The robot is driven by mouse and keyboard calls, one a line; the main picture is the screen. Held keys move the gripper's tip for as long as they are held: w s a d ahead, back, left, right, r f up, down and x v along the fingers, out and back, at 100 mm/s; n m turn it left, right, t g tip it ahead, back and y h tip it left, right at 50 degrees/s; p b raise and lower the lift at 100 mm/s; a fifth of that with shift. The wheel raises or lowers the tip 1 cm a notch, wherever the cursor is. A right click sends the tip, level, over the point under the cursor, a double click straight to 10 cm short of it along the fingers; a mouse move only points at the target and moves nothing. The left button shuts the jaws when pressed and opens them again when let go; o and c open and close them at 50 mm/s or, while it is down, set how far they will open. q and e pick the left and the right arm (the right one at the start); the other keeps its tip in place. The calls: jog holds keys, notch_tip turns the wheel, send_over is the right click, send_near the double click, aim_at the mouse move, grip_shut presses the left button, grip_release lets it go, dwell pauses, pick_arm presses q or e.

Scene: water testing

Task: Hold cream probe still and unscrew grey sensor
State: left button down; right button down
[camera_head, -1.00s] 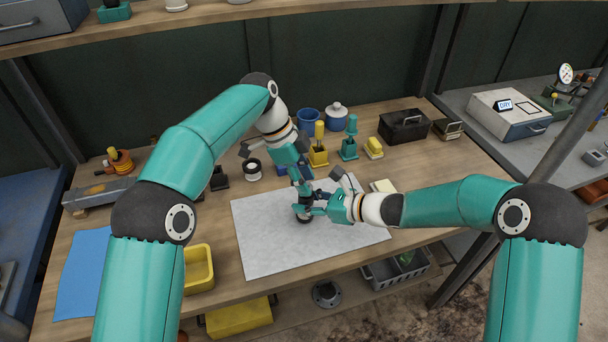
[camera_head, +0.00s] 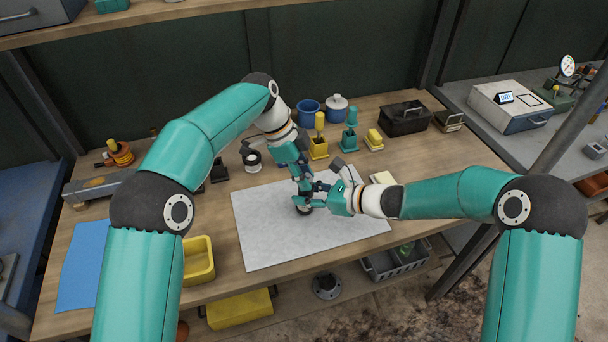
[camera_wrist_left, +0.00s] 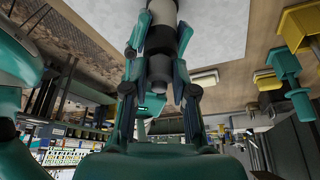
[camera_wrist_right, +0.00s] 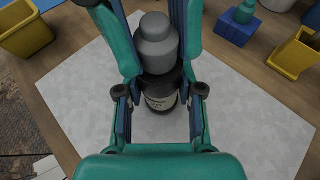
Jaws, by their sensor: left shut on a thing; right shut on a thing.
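The upright probe assembly stands on the pale sheet (camera_head: 280,240), mostly hidden by my grippers in the head view. In the left wrist view, which is upside down, its cream part (camera_wrist_left: 162,13) is at the top, then a black band and the grey sensor (camera_wrist_left: 158,70). The right wrist view shows the stepped grey sensor (camera_wrist_right: 157,50) above a black section. My left gripper (camera_head: 302,194) comes from behind, its fingers shut around the cream probe. My right gripper (camera_head: 318,205) comes from the right, its fingers shut on either side of the grey sensor. Exact contact points are hidden.
Behind are yellow (camera_head: 319,148) and teal (camera_head: 349,146) holders, blue pots (camera_head: 308,111) and a black box (camera_head: 404,121). A yellow tray (camera_head: 198,260) and blue cloth (camera_head: 82,265) lie left. The sheet's left and front parts are clear.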

aim_at(308, 174)
pick_arm(q)
jog(key=n, duration=0.2)
jog(key=n+t, duration=0.1)
jog(key=shift+s+n, duration=0.3)
jog(key=shift+n, duration=0.1)
jog(key=shift+n+t, duration=0.4)
jog(key=shift+n, duration=0.2)
jog(key=n+t, duration=0.1)
jog(key=n, duration=0.2)
jog(key=shift+s+y, duration=0.15)
jog(key=shift+y, duration=0.15)
jog(key=c, duration=1.2)
grip_release()
jog(key=shift+c, duration=0.2)
jog(key=shift+r, duration=0.15)
jog(key=shift+r, duration=1.4)
jog(key=o, duration=0.5)
